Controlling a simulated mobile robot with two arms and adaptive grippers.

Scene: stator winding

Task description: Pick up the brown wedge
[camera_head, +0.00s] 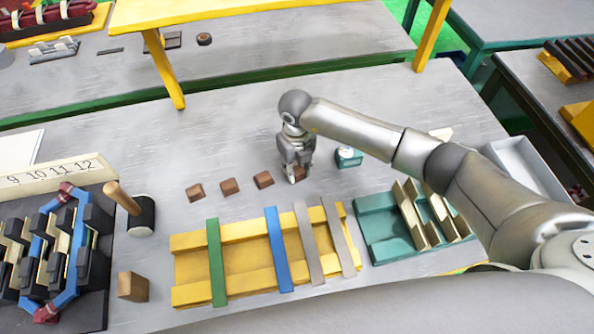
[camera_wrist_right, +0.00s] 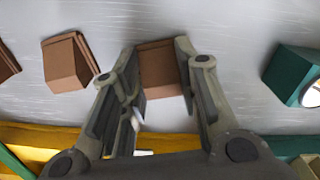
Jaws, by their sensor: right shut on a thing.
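Several brown wedges lie in a row on the grey table. My right gripper (camera_head: 295,172) is at the right end of this row, pointing down, with its fingers shut on a brown wedge (camera_head: 301,173). In the right wrist view that wedge (camera_wrist_right: 160,72) sits between the two fingertips (camera_wrist_right: 161,65). It appears to be at table height; I cannot tell whether it touches the table. Free brown wedges are to its left: one (camera_head: 263,180), another (camera_head: 229,186) and a third (camera_head: 195,192). The nearest also shows in the right wrist view (camera_wrist_right: 68,65). My left gripper is not in view.
A yellow rack (camera_head: 190,268) with coloured strips lies in front of the row. A teal device (camera_head: 348,157) stands just right of my gripper, and a teal tray (camera_head: 377,225) holds upright plates. A mallet (camera_head: 140,215) and a wooden block (camera_head: 132,287) stand left.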

